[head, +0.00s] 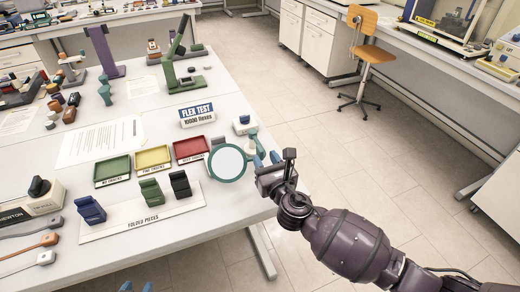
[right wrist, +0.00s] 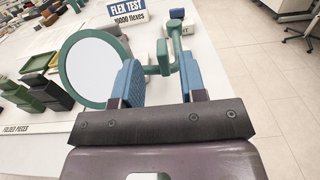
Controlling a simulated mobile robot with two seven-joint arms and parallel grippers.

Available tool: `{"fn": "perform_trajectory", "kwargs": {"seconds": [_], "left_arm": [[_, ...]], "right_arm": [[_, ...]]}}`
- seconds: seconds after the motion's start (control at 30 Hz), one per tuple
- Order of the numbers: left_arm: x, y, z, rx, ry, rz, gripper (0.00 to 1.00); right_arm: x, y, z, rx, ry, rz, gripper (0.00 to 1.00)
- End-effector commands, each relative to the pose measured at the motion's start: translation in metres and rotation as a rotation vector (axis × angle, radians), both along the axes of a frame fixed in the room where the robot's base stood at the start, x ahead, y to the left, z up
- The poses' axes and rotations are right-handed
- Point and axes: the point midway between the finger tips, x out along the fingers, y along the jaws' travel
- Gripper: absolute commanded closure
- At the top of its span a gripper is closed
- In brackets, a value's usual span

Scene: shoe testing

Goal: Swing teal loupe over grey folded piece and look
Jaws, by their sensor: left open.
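The teal loupe (head: 243,172), a round pale lens in a teal ring, is near the table's right front edge. It also shows in the right wrist view (right wrist: 66,92). Its jointed teal arm leads to a stand behind. The dark grey folded piece (head: 180,184) sits at the right end of the "folded pieces" board, left of the lens; the lens is not over it. My right gripper (head: 266,160) is right of the lens, its blue fingers apart with part of the teal arm between them. My left gripper (head: 137,287) shows only its blue fingertips, open, at the bottom edge.
Green (head: 151,191) and blue (head: 90,209) folded pieces share the white board (head: 140,222). Green, yellow and red trays (head: 190,149) lie behind, with a "flex test" sign (head: 197,115) beyond. Papers (head: 100,142) lie further left.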

Motion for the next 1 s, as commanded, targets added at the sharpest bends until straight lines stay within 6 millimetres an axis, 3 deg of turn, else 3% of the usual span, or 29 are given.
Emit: {"fn": "perform_trajectory", "kwargs": {"seconds": [0.1,0.3,1.0], "left_arm": [[-0.001,0.0,-0.001,0.0,0.001,0.0,0.57],[-0.001,0.0,-0.001,0.0,0.002,0.0,0.57],[0.0,0.0,-0.001,0.0,0.002,0.0,0.57]], "right_arm": [[-0.019,-0.006,-0.001,0.001,0.001,0.001,0.62],[-0.038,-0.011,0.0,0.0,0.0,0.001,0.62],[-0.041,-0.012,0.0,0.031,0.009,0.001,0.62]]}}
